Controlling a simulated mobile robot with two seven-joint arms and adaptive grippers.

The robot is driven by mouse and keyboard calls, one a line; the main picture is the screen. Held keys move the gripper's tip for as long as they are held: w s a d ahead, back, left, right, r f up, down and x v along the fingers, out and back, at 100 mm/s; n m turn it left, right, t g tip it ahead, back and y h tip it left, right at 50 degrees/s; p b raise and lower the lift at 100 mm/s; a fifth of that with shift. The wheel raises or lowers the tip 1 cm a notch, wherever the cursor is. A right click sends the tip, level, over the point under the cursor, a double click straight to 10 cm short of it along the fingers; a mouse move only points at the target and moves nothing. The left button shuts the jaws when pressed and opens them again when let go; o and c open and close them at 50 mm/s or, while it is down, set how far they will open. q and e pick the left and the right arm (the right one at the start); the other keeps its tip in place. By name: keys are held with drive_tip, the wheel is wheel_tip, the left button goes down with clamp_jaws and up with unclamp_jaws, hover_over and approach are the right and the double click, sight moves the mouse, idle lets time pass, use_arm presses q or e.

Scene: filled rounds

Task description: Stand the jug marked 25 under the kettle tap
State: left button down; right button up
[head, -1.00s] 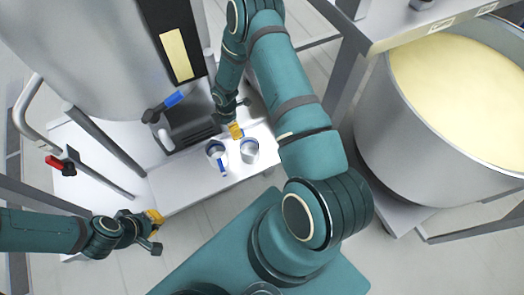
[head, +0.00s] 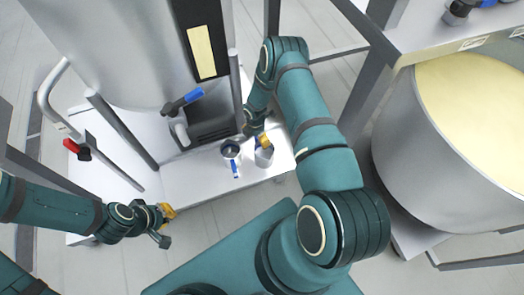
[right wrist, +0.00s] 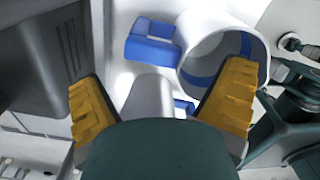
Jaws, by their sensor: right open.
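Two pale jugs with blue parts stand on the white shelf of the kettle: the left jug (head: 231,149) and the right jug (head: 265,158). No number is readable on either, so I cannot tell which is marked 25. The kettle tap (head: 180,133) has a blue lever and sits left of and behind them. My right gripper (head: 262,138) is open at the right jug, partly covering it. The right wrist view shows an open-topped jug (right wrist: 222,50) with a blue band, beyond the right finger. My left gripper (head: 165,224) is open and empty near the shelf's front left.
The large steel kettle (head: 125,50) stands behind the white shelf (head: 190,182). A red-ended lever (head: 76,149) is at left. A big pot of pale yellow content (head: 480,110) stands at right. The shelf left of the jugs is clear.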

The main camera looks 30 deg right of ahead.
hover_over(262, 150)
drive_tip(key=w+a, duration=0.1)
drive_tip(key=w, duration=0.1)
wheel_tip(262, 150, down, 4)
drive_tip(key=shift+w+a+f+b, duration=0.1)
drive_tip(key=shift+w+a+b, duration=0.05)
drive_tip(key=shift+b, duration=0.2)
clamp_jaws()
